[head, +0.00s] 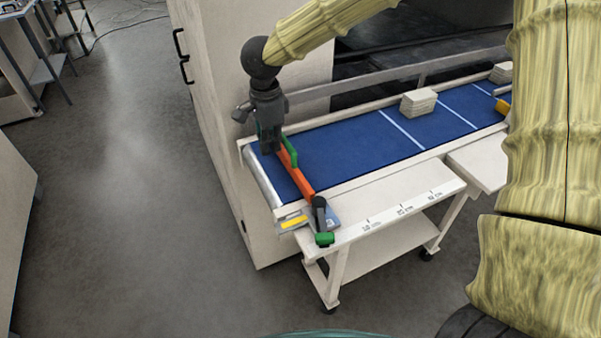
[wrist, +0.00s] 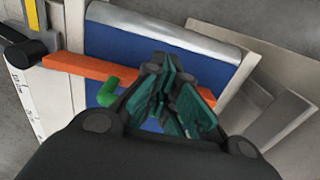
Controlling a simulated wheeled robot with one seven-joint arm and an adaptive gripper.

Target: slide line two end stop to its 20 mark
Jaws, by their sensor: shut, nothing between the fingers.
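The end stop is an orange bar (head: 298,178) lying across the left end of the blue belt (head: 345,142). A green upright grip (head: 290,150) stands on its far part. A black clamp with a green knob (head: 325,239) sits at its near end on the front rail. The rail's scale (head: 400,210) has printed marks too small to read surely. My gripper (head: 268,148) points down at the bar's far end, beside the green grip. In the wrist view my gripper (wrist: 165,100) is shut and empty, with the orange bar (wrist: 90,68) behind it and the green grip (wrist: 110,95) to its left.
A yellow-marked plate (head: 293,222) is at the left front corner. A tall pale cabinet (head: 215,110) stands behind the left end.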

